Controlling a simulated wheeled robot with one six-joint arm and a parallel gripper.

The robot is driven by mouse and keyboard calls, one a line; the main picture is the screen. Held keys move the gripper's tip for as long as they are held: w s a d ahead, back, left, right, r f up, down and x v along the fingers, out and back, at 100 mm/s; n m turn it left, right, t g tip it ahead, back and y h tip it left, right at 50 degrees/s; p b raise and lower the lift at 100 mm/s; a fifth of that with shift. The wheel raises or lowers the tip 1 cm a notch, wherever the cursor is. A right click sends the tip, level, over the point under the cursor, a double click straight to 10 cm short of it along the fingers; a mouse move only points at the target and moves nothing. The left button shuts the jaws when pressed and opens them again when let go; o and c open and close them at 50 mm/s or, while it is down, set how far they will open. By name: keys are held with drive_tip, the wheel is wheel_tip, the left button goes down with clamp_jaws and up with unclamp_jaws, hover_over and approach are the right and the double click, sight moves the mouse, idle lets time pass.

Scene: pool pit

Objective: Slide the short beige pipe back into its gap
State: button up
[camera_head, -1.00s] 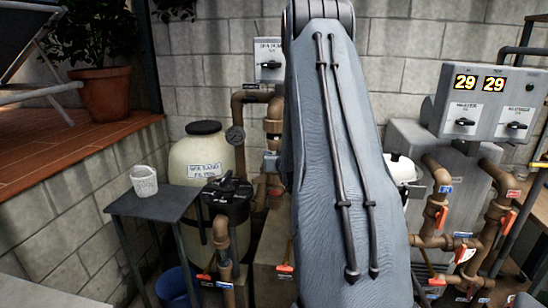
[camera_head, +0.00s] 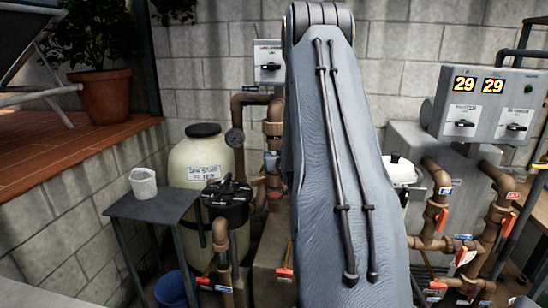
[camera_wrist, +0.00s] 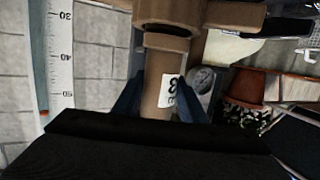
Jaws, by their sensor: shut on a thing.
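In the wrist view, my gripper (camera_wrist: 162,82) has its two blue fingers on either side of a beige-brown pipe piece (camera_wrist: 152,88) and is shut on it. The pipe carries a white tag with dark print. Above it in the picture is a wider brown pipe fitting (camera_wrist: 170,12) with a collar; I cannot tell whether the held piece touches it. The lower end of the held piece is hidden behind the dark gripper body. In the head view, my grey arm covers the gripper, the held piece and any gap.
A beige filter tank (camera_head: 203,160) and a black-lidded pump (camera_head: 227,198) stand left of my arm. A brown vertical pipe (camera_head: 273,125) rises close beside it. Valved pipes (camera_head: 440,200) and a control box (camera_head: 485,103) are at right.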

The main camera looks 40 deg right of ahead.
drive_tip(key=shift+d+r, duration=0.15)
drive_tip(key=shift+d, duration=0.2)
drive_tip(key=shift+w+d, duration=0.15)
clamp_jaws()
drive_tip(key=shift+w+b, duration=0.1)
drive_tip(key=shift+b, duration=0.3)
drive_tip(key=shift+a+f, duration=0.2)
idle(0.6)
drive_tip(key=o, duration=1.3)
unclamp_jaws()
drive_tip(key=shift+w+a+f, duration=0.1)
drive_tip(key=shift+f, duration=0.05)
drive_tip(key=s+a+p, duration=0.1)
drive_tip(key=s+a, duration=0.6)
drive_tip(key=a, duration=0.2)
drive_tip(key=shift+s, duration=0.35)
